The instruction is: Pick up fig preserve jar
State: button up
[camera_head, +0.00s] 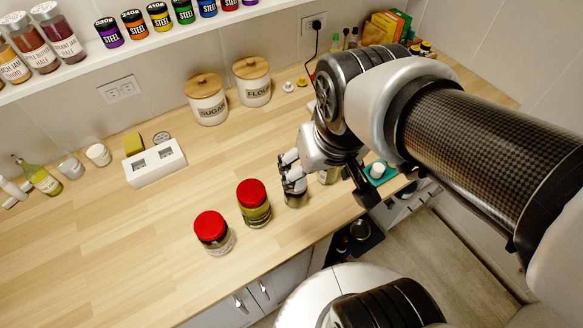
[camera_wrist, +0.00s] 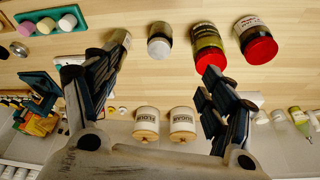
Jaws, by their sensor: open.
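No label on the counter jars is readable as fig preserve, so I cannot tell which jar it is. Two red-lidded jars stand upright: a green-filled one (camera_head: 256,212) and a pale-labelled one (camera_head: 221,243). In the wrist view the green-filled one (camera_wrist: 207,38) and the pale-labelled one (camera_wrist: 247,28) are at upper right. A small grey-lidded jar (camera_wrist: 159,35) stands between my finger directions, and another jar (camera_wrist: 122,37) is partly hidden by the left finger. My gripper (camera_head: 292,178) is open and empty, over the small jar (camera_head: 295,200), which it partly hides.
Sugar (camera_head: 209,104) and flour (camera_head: 253,88) canisters stand at the back near the wall. A white box (camera_head: 156,168) is at left. A teal tray (camera_head: 379,173) lies right of my gripper. A shelf of jars (camera_head: 50,85) hangs above. The counter's left middle is clear.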

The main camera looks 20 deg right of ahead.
jog(key=w+f+g+p, duration=0.1)
jog(key=w+f+p, duration=0.1)
jog(key=w, duration=0.3)
jog(key=g+p, duration=0.1)
jog(key=p, duration=0.1)
send_over(296, 188)
notch_tip(296, 188, down, 4)
jog(key=shift+m, duration=0.4)
jog(key=f+b, duration=0.1)
jog(key=f, duration=0.3)
jog(key=w+f+b, duration=0.1)
jog(key=f+b, duration=0.1)
jog(key=f, duration=0.2)
jog(key=w+d+f+b, duration=0.1)
jog(key=f, duration=0.2)
jog(key=shift+f, duration=0.4)
jog(key=shift+w+a+f+b, duration=0.1)
jog(key=shift+f+b, duration=0.6)
jog(key=shift+f, duration=0.75)
jog(key=shift+w+a+f+b, duration=0.1)
jog(key=shift+f+b, duration=0.55)
jog(key=shift+f, duration=0.8)
jog(key=shift+r, duration=0.1)
jog(key=c, duration=1.5)
